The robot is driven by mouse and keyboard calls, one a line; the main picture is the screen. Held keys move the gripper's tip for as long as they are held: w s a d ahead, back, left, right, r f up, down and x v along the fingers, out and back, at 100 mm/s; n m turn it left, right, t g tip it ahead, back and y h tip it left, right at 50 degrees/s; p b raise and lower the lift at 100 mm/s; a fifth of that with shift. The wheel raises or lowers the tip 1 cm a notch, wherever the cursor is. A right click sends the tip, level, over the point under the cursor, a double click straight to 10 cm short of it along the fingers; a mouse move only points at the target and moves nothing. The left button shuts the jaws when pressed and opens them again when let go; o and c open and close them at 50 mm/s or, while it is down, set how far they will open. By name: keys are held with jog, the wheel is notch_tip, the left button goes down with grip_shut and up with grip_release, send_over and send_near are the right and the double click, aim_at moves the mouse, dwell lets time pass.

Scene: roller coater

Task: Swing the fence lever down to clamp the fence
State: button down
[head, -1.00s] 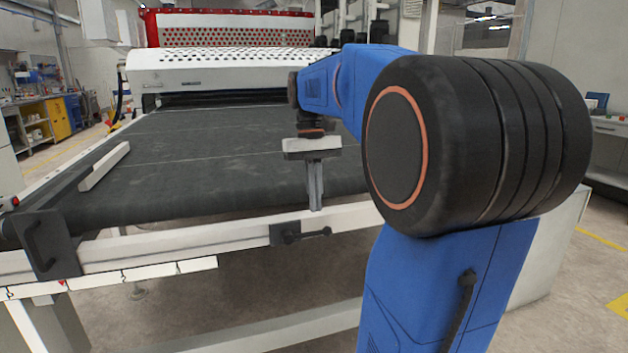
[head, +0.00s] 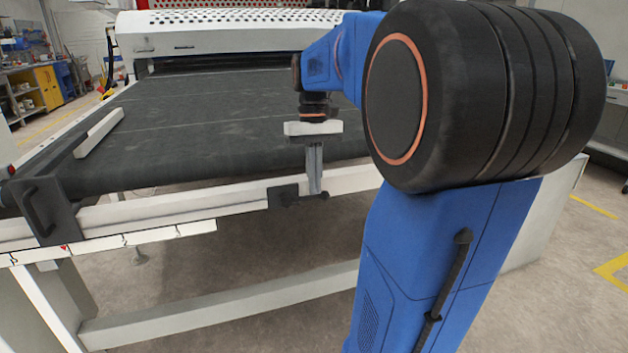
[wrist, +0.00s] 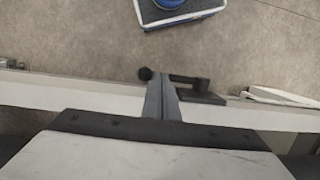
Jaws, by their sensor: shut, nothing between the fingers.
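A dark clamp block (head: 283,196) sits on the front rail of the conveyor. Its black lever with a round knob (head: 323,196) sticks out sideways to the right, roughly level. In the wrist view the lever (wrist: 187,79) runs across the picture, with its knob (wrist: 145,74) at the left end. My gripper (head: 316,190) points down just by the knob end, its grey fingers together and empty. In the wrist view the fingers (wrist: 160,90) overlap the lever between knob and block; I cannot tell whether they touch it. The fingers hide part of the lever.
The white front rail (head: 225,200) runs along the dark belt (head: 215,120). A dark bracket with a handle (head: 45,212) is at the rail's left end, and a light bar (head: 99,132) lies along the belt's left side.

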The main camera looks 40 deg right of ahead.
jog(key=f+y, duration=0.1)
jog(key=f+t+y, duration=0.1)
jog(key=f, duration=0.1)
jog(key=shift+s+d, duration=0.2)
jog(key=shift+d, duration=0.2)
jog(key=shift+r, duration=0.15)
jog(key=s+d+v, duration=0.1)
jog(key=d+v, duration=0.1)
jog(key=v, duration=1.1)
jog(key=shift+w+d, duration=0.2)
